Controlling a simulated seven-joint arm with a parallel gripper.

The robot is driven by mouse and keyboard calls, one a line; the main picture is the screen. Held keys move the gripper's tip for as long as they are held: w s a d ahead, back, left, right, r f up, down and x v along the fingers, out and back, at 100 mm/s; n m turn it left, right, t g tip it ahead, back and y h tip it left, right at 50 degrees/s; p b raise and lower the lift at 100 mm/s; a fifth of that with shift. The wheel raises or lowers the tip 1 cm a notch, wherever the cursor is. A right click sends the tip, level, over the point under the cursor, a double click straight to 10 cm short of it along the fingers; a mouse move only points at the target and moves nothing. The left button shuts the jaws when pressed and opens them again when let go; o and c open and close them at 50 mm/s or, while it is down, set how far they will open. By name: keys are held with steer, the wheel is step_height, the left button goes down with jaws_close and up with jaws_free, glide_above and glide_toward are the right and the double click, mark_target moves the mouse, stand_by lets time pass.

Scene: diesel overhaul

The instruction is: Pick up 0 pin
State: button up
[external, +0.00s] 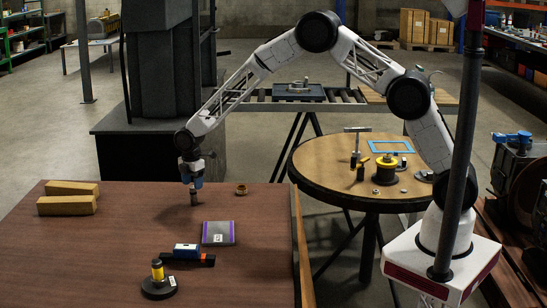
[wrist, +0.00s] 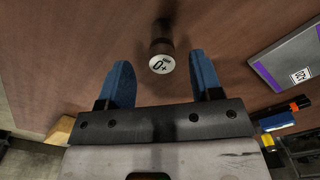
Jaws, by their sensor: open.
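The 0 pin (wrist: 161,63) is a dark cylinder with a pale round end marked "0+". It stands on the brown table and shows ahead of and between my fingers in the wrist view. My gripper (wrist: 159,66) has its two blue fingers spread, with nothing clamped between them. In the external view my gripper (external: 193,181) points down over the table, and the pin (external: 194,199) shows as a small dark cylinder right below it. I cannot tell whether the fingertips reach down beside the pin.
A grey and purple box (external: 218,233) lies just right of and nearer than the pin. A blue, black and orange tool (external: 187,252) and a black disc with a yellow post (external: 158,283) are nearer still. A brass ring (external: 241,190) and wooden blocks (external: 67,205) stand farther off.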

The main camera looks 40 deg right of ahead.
mark_target(193, 195)
steer(key=shift+f, duration=0.45)
steer(key=shift+f, duration=0.1)
steer(key=shift+s+a+f, duration=0.1)
steer(key=shift+f, duration=2.4)
jaws_close()
steer(key=shift+r, duration=0.15)
